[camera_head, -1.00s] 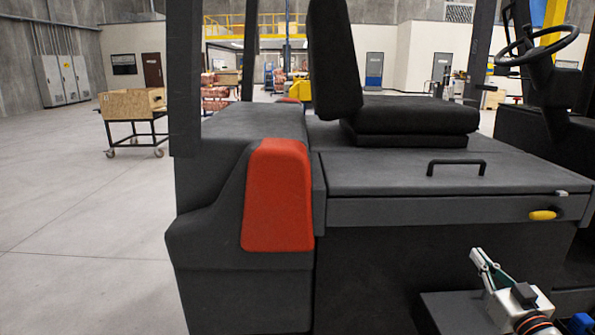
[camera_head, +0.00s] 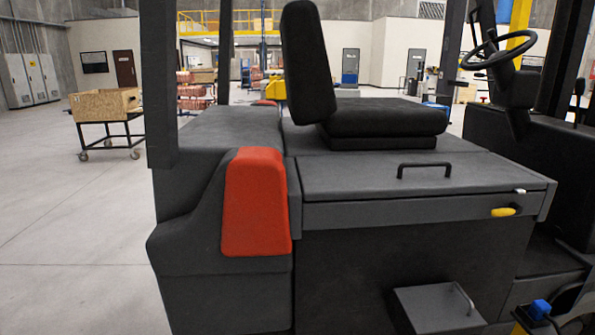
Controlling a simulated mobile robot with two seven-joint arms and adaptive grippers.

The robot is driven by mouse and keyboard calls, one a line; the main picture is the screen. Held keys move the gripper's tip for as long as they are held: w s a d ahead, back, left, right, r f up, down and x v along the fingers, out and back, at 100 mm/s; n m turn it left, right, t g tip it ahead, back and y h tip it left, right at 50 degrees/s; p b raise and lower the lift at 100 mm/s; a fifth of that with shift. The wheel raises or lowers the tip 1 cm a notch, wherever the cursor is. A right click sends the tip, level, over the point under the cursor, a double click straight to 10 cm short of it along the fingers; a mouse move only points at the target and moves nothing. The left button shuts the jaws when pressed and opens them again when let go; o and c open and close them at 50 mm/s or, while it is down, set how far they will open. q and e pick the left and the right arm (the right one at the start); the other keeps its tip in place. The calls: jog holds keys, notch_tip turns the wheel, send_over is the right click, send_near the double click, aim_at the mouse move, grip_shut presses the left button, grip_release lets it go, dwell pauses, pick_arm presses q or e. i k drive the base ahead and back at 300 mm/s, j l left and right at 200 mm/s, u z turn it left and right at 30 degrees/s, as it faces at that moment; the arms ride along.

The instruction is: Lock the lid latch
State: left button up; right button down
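The dark grey lid (camera_head: 350,182) lies flat and looks closed on the compartment beside the seat, with a black bar handle (camera_head: 424,167) on top. A small yellow latch handle (camera_head: 503,212) lies roughly level on the front panel under the lid's right end. A small white piece (camera_head: 520,191) sits just above it at the lid's edge. I cannot tell from here whether the latch is engaged.
The vehicle has a black seat (camera_head: 385,118), a steering wheel (camera_head: 498,46) and a red-orange panel (camera_head: 255,202). A grey step box (camera_head: 435,308) juts out below the lid. A cart with a wooden crate (camera_head: 105,103) stands far left. Open floor lies at left.

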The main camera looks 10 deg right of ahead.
aim_at(504, 211)
jog(key=z, duration=1.55)
